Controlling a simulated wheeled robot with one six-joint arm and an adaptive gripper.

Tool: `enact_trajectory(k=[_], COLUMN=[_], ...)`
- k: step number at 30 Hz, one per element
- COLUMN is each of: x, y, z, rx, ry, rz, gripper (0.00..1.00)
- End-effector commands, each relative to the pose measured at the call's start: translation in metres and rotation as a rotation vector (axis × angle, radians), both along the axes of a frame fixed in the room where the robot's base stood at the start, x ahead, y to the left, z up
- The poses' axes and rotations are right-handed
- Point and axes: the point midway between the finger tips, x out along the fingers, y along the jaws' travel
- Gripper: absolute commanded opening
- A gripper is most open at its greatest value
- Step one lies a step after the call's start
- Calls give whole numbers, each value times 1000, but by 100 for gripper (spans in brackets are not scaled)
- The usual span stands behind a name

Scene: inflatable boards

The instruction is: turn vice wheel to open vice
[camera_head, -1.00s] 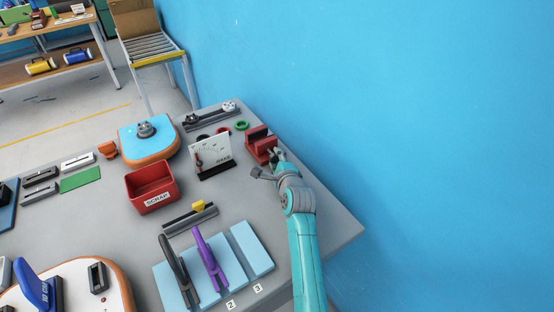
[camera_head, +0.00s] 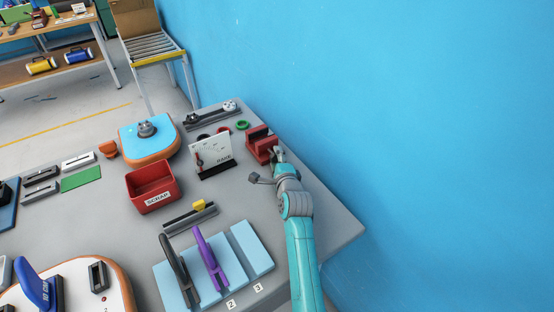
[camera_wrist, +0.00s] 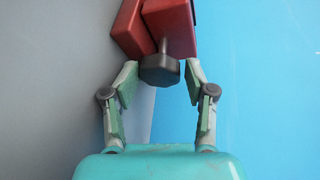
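The red vice (camera_head: 260,146) stands near the right edge of the grey bench. In the wrist view its red body (camera_wrist: 170,25) is at the top, with the dark grey vice wheel (camera_wrist: 160,69) at its near end. My gripper (camera_wrist: 161,82) is open, with one finger on each side of the wheel. Narrow gaps seem to show between the fingertips and the wheel. In the head view my gripper (camera_head: 278,154) is at the vice's near right end and hides the wheel.
A white gauge board (camera_head: 211,153) stands left of the vice, with a green ring (camera_head: 242,125) behind. A red scrap bin (camera_head: 152,187) and blue boards (camera_head: 251,248) with a purple-handled tool (camera_head: 210,258) are farther left and nearer. The blue wall (camera_head: 420,130) is close on the right.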

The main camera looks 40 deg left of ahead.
Motion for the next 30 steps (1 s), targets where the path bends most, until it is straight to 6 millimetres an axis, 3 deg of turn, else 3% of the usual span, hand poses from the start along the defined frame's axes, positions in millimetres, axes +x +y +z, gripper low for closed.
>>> enact_trajectory(k=[13,30], x=[-6,-48], y=[-7,-54], z=[-3,16], rx=[-4,1], ry=[6,-1], rz=[0,0], gripper=[67,67])
